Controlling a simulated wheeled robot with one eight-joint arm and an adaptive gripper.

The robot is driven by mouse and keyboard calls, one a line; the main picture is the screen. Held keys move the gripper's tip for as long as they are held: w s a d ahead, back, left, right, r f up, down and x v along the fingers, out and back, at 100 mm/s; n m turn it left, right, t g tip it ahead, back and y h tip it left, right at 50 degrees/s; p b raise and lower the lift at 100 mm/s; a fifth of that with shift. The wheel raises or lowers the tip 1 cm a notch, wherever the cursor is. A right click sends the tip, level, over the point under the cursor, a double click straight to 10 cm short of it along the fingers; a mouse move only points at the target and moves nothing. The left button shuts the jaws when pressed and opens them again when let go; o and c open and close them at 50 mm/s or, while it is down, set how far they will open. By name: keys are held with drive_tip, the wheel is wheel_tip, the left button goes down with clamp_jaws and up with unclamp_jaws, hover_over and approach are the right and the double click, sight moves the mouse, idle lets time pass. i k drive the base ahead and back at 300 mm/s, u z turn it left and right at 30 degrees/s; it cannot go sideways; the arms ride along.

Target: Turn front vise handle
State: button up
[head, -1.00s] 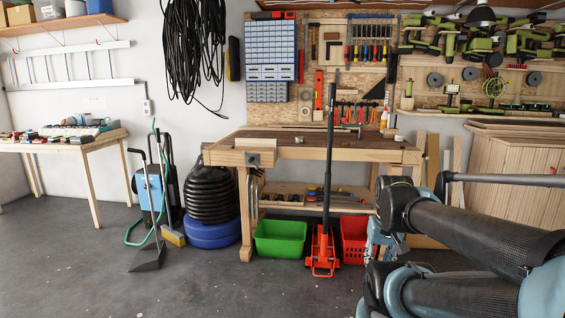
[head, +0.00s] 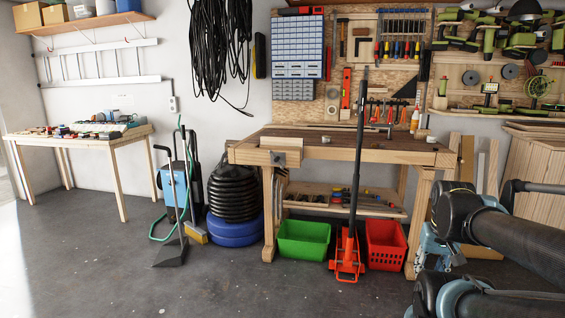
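The wooden workbench (head: 330,153) stands against the back wall. The front vise (head: 285,158) is a wooden jaw block on the bench's front left corner, with a small dark metal part (head: 278,158) on its face. The handle is too small to make out clearly. My arm, dark with blue parts, fills the lower right of the head view, well to the right of the vise and nearer the camera. My gripper's fingers cannot be made out.
A red floor jack (head: 347,262) with a tall dark handle stands before the bench. Green (head: 304,240) and red (head: 386,244) crates sit under it. Blue and black round stacks (head: 233,231) and a broom and dustpan (head: 171,254) stand left. The floor at front left is clear.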

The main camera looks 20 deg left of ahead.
sight(277, 158)
drive_tip(key=i, duration=0.9)
drive_tip(key=u, duration=0.05)
